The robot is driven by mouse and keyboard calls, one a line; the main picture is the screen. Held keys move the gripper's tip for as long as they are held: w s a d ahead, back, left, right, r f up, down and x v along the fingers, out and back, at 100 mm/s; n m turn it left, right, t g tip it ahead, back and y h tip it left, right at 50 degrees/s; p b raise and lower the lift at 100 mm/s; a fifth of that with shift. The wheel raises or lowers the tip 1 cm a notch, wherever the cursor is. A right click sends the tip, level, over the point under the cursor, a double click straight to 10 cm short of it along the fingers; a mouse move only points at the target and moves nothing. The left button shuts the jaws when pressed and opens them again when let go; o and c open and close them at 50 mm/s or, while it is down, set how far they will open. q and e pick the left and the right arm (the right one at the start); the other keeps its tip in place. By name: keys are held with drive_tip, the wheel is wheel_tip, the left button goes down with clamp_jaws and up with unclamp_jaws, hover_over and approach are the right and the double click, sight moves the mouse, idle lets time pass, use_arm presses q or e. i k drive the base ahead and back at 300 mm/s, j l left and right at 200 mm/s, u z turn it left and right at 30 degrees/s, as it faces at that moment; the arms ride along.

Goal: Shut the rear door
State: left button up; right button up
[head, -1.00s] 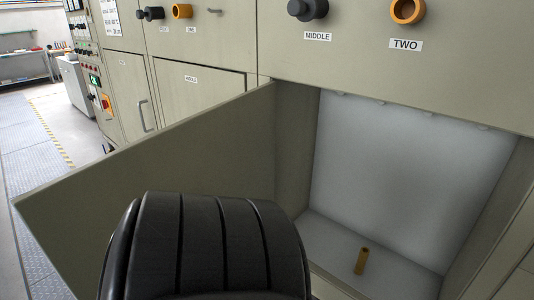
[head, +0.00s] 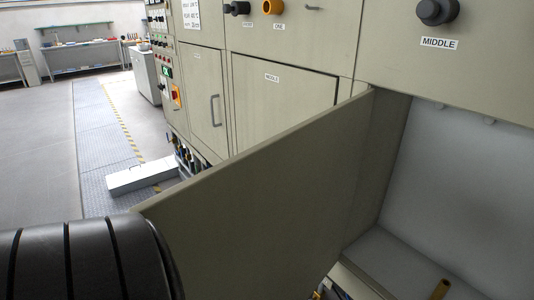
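A large beige door (head: 265,195) stands open, swung outward from the furnace front, hinged on the left side of an open compartment (head: 460,190). No label shows on this door, so I cannot tell its name from the picture. Inside the compartment, a small yellow-brown cylinder (head: 440,289) stands on the floor, partly cut off by the bottom edge. A black ribbed part of my own arm fills the lower left, in front of the door's free edge; I cannot tell if it touches the door. Neither gripper is in view.
Shut furnace doors (head: 284,105) lie left of the opening, one with a handle (head: 215,110). Black knobs (head: 437,11) stick out above. A long light box (head: 141,176) lies on the floor beyond the door. The floor at left is open; workbenches (head: 82,55) stand far back.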

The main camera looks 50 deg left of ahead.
sight(269, 221)
drive_tip(key=k+j, duration=0.1)
drive_tip(key=j, duration=0.4)
drive_tip(key=k+j, duration=0.1)
drive_tip(key=j, duration=0.45)
drive_tip(key=k+j, duration=0.1)
drive_tip(key=j, duration=0.4)
drive_tip(key=k+j+z, duration=0.15)
drive_tip(key=k, duration=0.1)
